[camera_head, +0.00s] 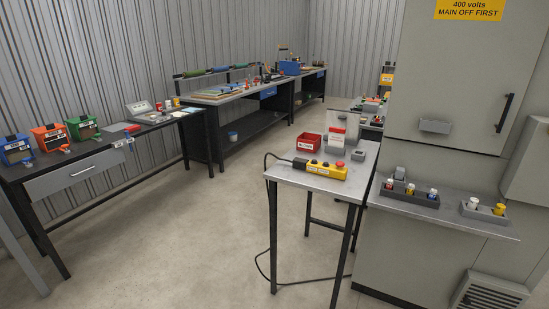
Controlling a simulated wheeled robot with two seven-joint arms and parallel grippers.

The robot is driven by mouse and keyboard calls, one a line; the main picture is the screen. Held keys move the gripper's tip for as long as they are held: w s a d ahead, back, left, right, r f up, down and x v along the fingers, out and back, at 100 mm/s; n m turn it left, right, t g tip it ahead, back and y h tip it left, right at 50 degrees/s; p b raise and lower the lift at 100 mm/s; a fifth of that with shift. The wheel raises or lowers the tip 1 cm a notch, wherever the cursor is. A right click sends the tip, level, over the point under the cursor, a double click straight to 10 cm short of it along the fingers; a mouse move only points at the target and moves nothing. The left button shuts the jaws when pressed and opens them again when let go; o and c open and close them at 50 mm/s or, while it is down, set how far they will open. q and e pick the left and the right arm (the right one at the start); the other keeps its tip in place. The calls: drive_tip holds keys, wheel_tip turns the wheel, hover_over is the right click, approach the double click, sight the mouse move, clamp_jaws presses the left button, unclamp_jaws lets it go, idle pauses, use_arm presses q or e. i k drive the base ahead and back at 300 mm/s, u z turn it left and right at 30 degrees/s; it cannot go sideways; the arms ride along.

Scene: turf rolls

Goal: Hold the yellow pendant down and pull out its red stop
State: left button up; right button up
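The yellow pendant (321,169) lies on a small grey-topped table (331,188) right of the middle of the head view. Its red stop (340,163) stands up near the pendant's right end. Other small buttons show along its top, too small to read. A black cable leaves the pendant's left end and drops over the table's left edge to the floor. Neither of my grippers is in view. Nothing is touching the pendant.
A red bin (309,143) and a small grey box (358,155) stand behind the pendant. A tall grey cabinet (455,75) with a shelf stands close on the right. A workbench (75,160) is at the left. The floor (190,235) between is clear, apart from the cable.

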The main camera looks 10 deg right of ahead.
sight(340, 164)
drive_tip(key=u, duration=0.2)
drive_tip(key=i, duration=1.1)
drive_tip(key=z, duration=0.7)
drive_tip(key=i, duration=1.05)
drive_tip(key=z, duration=0.65)
